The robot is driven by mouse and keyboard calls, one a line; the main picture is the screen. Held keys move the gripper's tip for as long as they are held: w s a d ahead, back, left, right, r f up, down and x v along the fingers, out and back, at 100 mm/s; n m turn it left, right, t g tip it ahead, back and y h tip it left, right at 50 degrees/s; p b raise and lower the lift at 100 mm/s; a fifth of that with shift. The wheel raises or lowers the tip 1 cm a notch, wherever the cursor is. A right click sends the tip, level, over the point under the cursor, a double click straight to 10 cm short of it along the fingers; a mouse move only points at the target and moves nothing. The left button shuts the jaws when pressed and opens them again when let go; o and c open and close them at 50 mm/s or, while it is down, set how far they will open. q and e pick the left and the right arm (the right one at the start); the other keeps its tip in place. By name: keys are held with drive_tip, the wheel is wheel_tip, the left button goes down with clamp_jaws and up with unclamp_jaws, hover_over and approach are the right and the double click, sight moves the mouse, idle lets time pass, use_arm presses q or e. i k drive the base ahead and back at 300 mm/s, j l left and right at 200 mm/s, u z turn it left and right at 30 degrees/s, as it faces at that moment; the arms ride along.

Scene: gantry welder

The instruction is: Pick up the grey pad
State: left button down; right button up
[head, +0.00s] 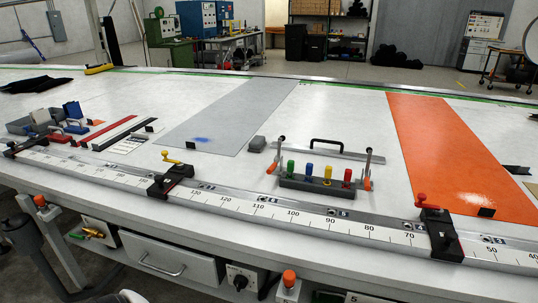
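A small grey block (257,144), which looks like the grey pad, lies on the white table just behind the ruler rail. It sits to the left of a dark rack (318,184) with coloured knobs and close to a flat metal bar (350,154) with a black handle. Nothing covers it. A long flat grey sheet (240,110) lies behind it and to its left. Neither of my grippers shows in the head view.
A ruler rail (215,195) with clamps runs along the front edge. An orange sheet (450,150) lies at right. Grey bins (22,125), blue-handled tools and red and black strips (110,128) lie at left.

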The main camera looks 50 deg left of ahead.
sight(257, 143)
drive_tip(key=u, duration=1.55)
